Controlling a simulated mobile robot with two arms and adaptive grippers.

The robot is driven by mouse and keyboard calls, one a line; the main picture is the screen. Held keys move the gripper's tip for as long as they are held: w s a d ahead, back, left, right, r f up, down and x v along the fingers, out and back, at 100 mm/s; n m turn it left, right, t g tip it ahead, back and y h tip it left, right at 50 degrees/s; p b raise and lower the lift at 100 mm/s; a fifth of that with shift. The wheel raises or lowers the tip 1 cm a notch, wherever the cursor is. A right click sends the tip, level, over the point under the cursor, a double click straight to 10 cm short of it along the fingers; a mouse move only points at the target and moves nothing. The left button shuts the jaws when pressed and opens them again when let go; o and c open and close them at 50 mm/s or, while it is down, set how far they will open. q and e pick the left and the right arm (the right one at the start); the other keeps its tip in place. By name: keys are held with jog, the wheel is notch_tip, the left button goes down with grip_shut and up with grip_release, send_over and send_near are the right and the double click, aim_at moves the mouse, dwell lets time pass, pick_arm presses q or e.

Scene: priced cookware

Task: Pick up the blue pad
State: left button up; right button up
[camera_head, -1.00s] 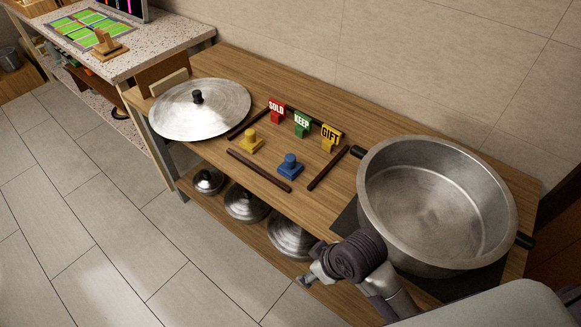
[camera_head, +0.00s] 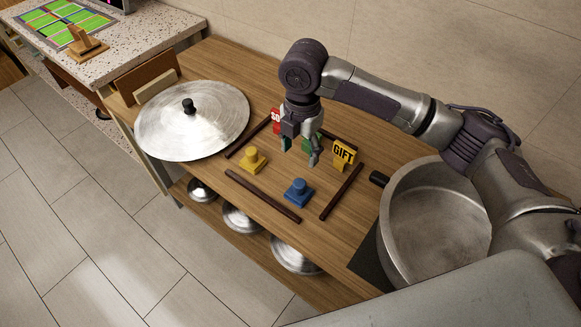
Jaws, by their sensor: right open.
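The blue pad (camera_head: 298,192) has a knob on top and stands on the wooden counter, between two dark wooden strips. A yellow pad (camera_head: 253,160) of the same shape stands to its left. My right gripper (camera_head: 300,154) is open and points down above the counter, behind the blue pad and apart from it in the picture. It partly hides the red SOLD block (camera_head: 276,120) and most of the green KEEP block. The yellow GIFT block (camera_head: 343,154) stands just right of the gripper. My left gripper is out of view.
A large metal pot (camera_head: 435,215) stands to the right, under my right arm. A round metal lid (camera_head: 192,120) lies at the left. Dark strips (camera_head: 262,195) frame the pads. More lids (camera_head: 293,255) sit on the lower shelf.

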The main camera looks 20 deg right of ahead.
aim_at(300, 182)
jog(key=f, duration=0.1)
jog(key=s+f, duration=0.1)
jog(key=f, duration=0.1)
jog(key=shift+s+d+f+p, duration=0.15)
jog(key=shift+s+f+p, duration=0.1)
jog(key=shift+p, duration=0.1)
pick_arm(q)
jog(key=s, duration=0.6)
pick_arm(e)
notch_tip(300, 182, down, 3)
jog(key=shift+w+r, duration=0.1)
jog(key=f, duration=0.1)
jog(key=w+f+p, duration=0.1)
jog(key=f, duration=0.1)
notch_tip(300, 182, down, 3)
jog(key=shift+w+d+f+p, duration=0.1)
jog(key=shift+f+p, duration=0.1)
jog(key=shift+p, duration=0.1)
jog(key=c, duration=0.6)
jog(key=shift+r, duration=0.1)
grip_shut()
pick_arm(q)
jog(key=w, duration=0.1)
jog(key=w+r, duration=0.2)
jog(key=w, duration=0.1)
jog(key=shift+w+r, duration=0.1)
